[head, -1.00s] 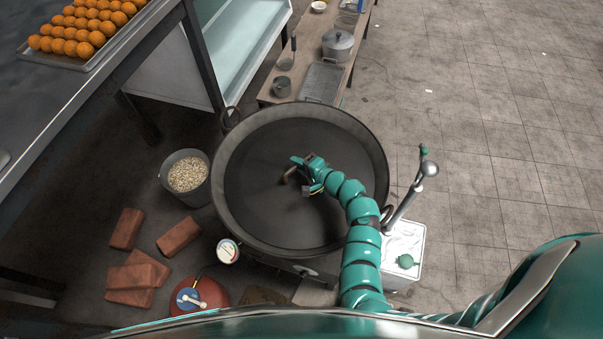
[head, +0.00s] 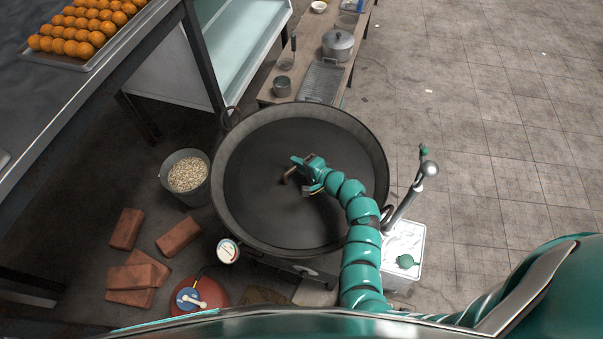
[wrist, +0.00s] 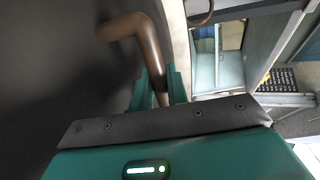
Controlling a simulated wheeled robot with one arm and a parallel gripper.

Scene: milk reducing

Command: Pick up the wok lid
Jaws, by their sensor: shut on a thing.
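The wok lid (head: 270,215) is a wide, dark, round disc with a paler rim, seen from above in the middle of the head view. It covers the wok, which is mostly hidden beneath it. A brown bent handle (wrist: 145,38) rises from its dark surface. My gripper (wrist: 161,92) is shut on this handle, with the teal fingers on either side of its straight part. In the head view my gripper (head: 296,173) is over the middle of the lid. Any gap between the lid and the wok is too small to tell.
A bucket of pale pieces (head: 188,174), loose bricks (head: 180,237) and a red gas bottle (head: 208,297) stand left of the wok. A low bench (head: 350,72) with pots is behind. A white box (head: 408,245) stands at right; open tiled floor (head: 500,130) lies beyond.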

